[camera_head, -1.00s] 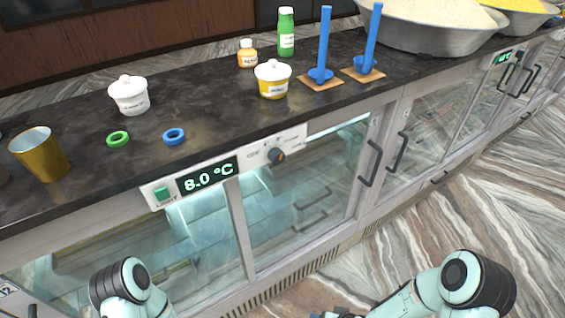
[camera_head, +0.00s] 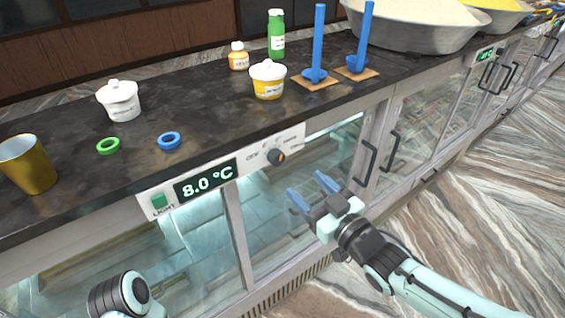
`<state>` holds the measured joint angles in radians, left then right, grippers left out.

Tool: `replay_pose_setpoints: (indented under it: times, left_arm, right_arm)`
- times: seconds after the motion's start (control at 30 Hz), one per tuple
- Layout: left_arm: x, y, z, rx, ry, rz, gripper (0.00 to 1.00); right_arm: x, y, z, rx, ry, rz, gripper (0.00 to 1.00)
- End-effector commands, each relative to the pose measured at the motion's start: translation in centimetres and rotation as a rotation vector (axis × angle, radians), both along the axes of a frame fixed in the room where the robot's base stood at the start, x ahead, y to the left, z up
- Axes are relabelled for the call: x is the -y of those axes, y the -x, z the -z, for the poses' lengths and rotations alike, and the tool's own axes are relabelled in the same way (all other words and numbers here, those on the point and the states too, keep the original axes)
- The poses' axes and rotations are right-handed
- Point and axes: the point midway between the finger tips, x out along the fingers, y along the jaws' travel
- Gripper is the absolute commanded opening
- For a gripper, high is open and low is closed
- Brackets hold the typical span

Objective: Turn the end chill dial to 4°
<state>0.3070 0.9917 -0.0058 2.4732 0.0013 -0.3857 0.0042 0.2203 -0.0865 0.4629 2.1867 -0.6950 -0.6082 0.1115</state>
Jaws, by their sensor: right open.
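The chill dial (camera_head: 276,157) is a dark round knob with an orange mark, on the white control panel of the near cooler. The lit display (camera_head: 206,181) on the same panel reads 8.0 °C. My right gripper (camera_head: 311,190) has blue fingertips, is open and empty, and is in front of the glass door, below and to the right of the dial, apart from it. Of my left arm only a rounded joint shows at the bottom left; its gripper is out of view.
A green light switch (camera_head: 159,202) is at the panel's left end. Door handles (camera_head: 369,163) stick out right of my right gripper. On the dark counter (camera_head: 215,118) stand a brass cup (camera_head: 28,166), white pot (camera_head: 120,101), yellow pot (camera_head: 267,80), rings, bottles and blue stands.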

Motion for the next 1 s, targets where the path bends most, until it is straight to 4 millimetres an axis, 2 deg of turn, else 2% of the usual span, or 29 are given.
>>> replay_pose_setpoints:
  times: [0.3, 0.5, 0.7, 0.93, 0.97, 1.0]
  left_arm:
    - [0.0, -0.2, -0.5, 0.002, 0.0, 0.0, 0.0]
    - [0.0, -0.4, -1.0, 0.004, 0.0, 0.0, 0.0]
    - [0.0, -0.4, -1.1, 0.004, 0.0, 0.0, 0.0]
    - [0.0, -0.4, -1.1, 0.004, 0.0, 0.0, 0.0]
    - [0.0, -0.4, -1.1, 0.004, 0.0, 0.0, 0.0]
    - [0.0, -0.4, -1.1, 0.004, 0.0, 0.0, 0.0]
  right_arm:
    - [-3.7, -5.4, 0.0, -0.004, -0.005, -0.003, 0.65]
    - [-5.1, -7.6, -0.1, -0.002, -0.003, -0.001, 0.65]
    - [-5.6, -8.4, 0.0, -0.003, -0.001, 0.001, 0.65]
    - [-5.6, -8.4, 0.1, -0.002, 0.0, 0.001, 0.65]
    - [-5.6, -8.4, 0.1, -0.002, 0.0, 0.001, 0.58]
    - [-5.6, -8.4, 0.1, -0.002, 0.0, 0.001, 0.45]
